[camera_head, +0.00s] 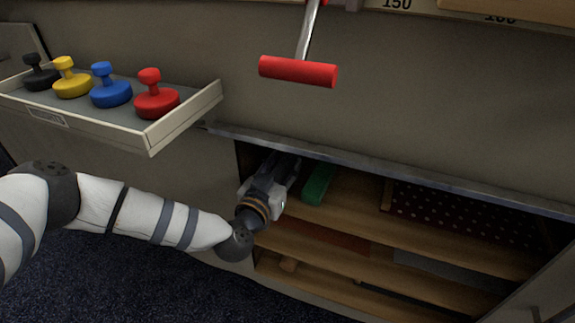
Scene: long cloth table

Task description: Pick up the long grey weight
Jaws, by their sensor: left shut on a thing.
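My left gripper (283,172) reaches into the open cabinet at its upper left, just left of a green block. It is shut on a grey thing, which I take to be the long grey weight; the gripper and the shadow hide most of it, so its full shape cannot be told. My right gripper is not in view.
The green block (318,184) lies close right of the gripper. Wooden shelves (365,225) hold a dotted dark panel (465,213) and a flat grey piece (440,270). A metal-edged ledge (400,168) overhangs the opening. A tray (120,127) of coloured knobbed weights and a red-handled lever (298,71) are above.

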